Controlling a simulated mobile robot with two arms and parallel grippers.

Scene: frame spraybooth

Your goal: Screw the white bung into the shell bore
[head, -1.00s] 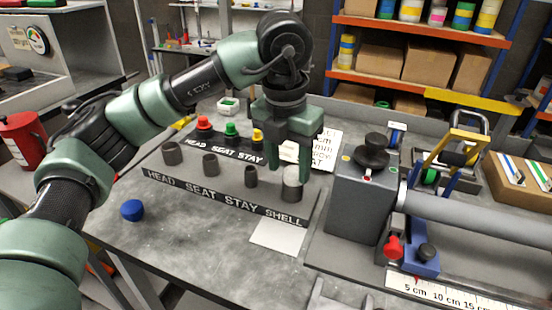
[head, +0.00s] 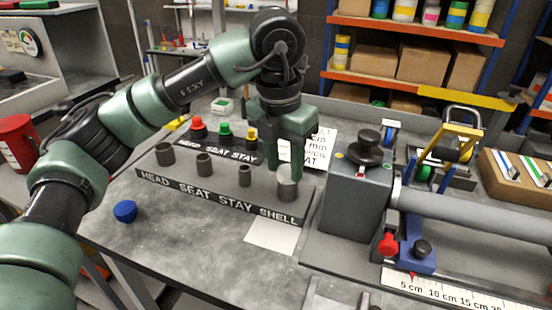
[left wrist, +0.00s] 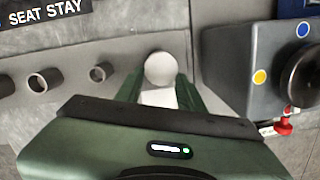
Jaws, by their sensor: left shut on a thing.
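The white bung (head: 286,174) is at the top of the grey shell bore post (head: 288,192), at the right end of the rack labelled HEAD SEAT STAY SHELL (head: 215,197). My left gripper (head: 284,175) points down over this post and is shut on the bung. In the left wrist view the bung's round white top (left wrist: 160,69) lies between the green fingers. The fingers partly hide the bung in the head view, and the bore's mouth is covered, so I cannot tell how deep it sits. My right gripper is not in view.
Three open grey posts stand left of the shell post. Red, green and yellow bungs (head: 224,130) stand on a rack behind. A blue cap (head: 125,211) lies front left. A grey block with a black knob (head: 357,190) stands close right. A white card (head: 272,235) lies in front.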

